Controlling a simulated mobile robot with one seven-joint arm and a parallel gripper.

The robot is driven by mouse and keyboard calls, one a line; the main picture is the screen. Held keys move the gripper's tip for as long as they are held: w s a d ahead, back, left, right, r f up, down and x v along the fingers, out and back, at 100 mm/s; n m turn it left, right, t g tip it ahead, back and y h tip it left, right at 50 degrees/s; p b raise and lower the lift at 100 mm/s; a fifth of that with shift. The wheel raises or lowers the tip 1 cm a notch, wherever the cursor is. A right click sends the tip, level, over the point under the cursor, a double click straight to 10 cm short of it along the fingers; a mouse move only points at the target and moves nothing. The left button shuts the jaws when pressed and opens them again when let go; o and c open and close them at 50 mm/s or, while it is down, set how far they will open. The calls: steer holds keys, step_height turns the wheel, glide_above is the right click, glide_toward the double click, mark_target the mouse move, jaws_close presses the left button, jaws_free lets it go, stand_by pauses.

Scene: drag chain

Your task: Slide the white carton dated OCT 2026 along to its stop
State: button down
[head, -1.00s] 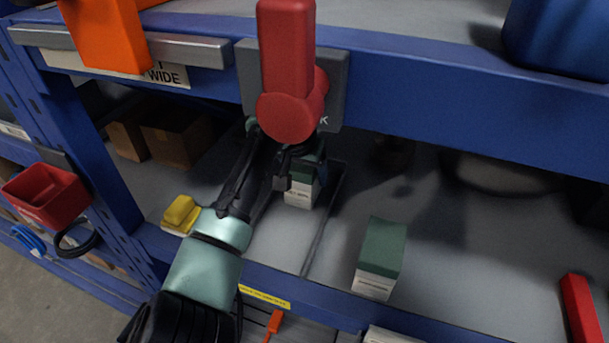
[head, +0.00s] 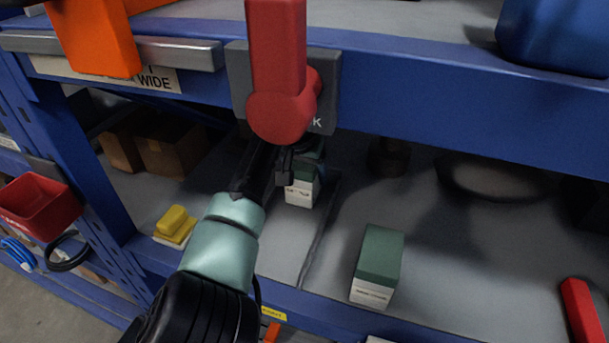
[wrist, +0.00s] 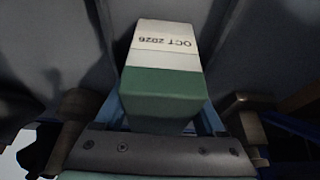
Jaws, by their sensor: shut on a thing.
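The white carton with a green top (head: 300,192) stands on the shelf under the beam, beside a low rail (head: 320,225). In the wrist view the carton (wrist: 163,42) shows the print OCT 2026, upside down. My gripper (head: 287,168) is shut on the carton's green end, with a finger at each side in the wrist view (wrist: 160,115). The red handle and the beam hide part of my gripper in the head view. The stop cannot be made out.
A second green and white carton (head: 378,262) stands to the right, apart. A yellow block (head: 175,225) lies to the left. A red handle on a grey plate (head: 283,85) hangs from the blue beam (head: 440,105) above my arm. Brown boxes (head: 165,150) stand at the back left.

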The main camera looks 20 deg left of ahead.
steer(key=shift+w, duration=0.1)
jaws_free()
steer(key=shift+r+p, duration=2.85)
steer(key=shift+r, duration=0.2)
steer(key=shift+w, duration=0.1)
